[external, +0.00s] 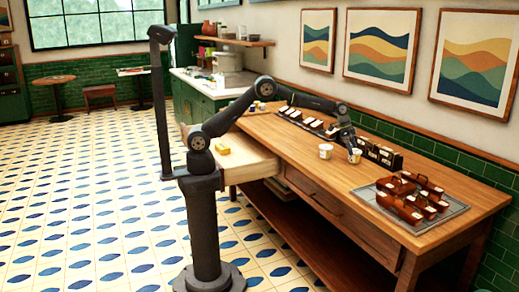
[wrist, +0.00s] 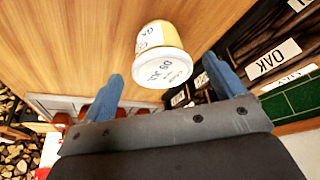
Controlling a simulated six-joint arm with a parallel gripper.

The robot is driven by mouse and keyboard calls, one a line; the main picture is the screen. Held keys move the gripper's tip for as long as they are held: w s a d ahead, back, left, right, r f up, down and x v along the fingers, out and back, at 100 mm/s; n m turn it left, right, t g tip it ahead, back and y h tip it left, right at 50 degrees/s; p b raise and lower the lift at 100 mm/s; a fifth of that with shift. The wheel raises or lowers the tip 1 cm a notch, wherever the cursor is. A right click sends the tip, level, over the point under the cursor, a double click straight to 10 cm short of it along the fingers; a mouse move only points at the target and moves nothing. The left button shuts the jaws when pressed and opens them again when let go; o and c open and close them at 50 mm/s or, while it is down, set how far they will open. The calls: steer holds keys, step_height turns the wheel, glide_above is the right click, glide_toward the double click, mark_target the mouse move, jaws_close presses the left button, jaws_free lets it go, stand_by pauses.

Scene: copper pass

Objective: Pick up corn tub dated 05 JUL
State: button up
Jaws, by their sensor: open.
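A small cream tub (wrist: 158,38) with a white lid (wrist: 162,69) lies in the upper middle of the wrist view. Its lid bears dark handwriting that seems to include 05 JUL, upside down and hard to read; its side label is only partly legible. My gripper (wrist: 163,70) is open, with its blue fingers to the left and right of the tub's lid in the picture. I cannot tell whether either finger touches it. In the external view, my gripper (external: 350,143) is low over the table at one tub (external: 355,156). Another similar tub (external: 326,151) stands just to its left.
Dark holders (external: 380,154) with white labels stand close to the right of my gripper; one label (wrist: 273,60) reads OAK. A grey tray (external: 452,212) holds several brown boxes. An open drawer (external: 245,162) holds a yellow block (external: 222,150). The front of the wooden table (external: 300,170) is clear.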

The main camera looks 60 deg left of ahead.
mark_target(355, 155)
steer(key=shift+x, duration=2.7)
steer(key=shift+a, duration=0.1)
steer(key=c, duration=1.1)
steer(key=shift+r, duration=0.1)
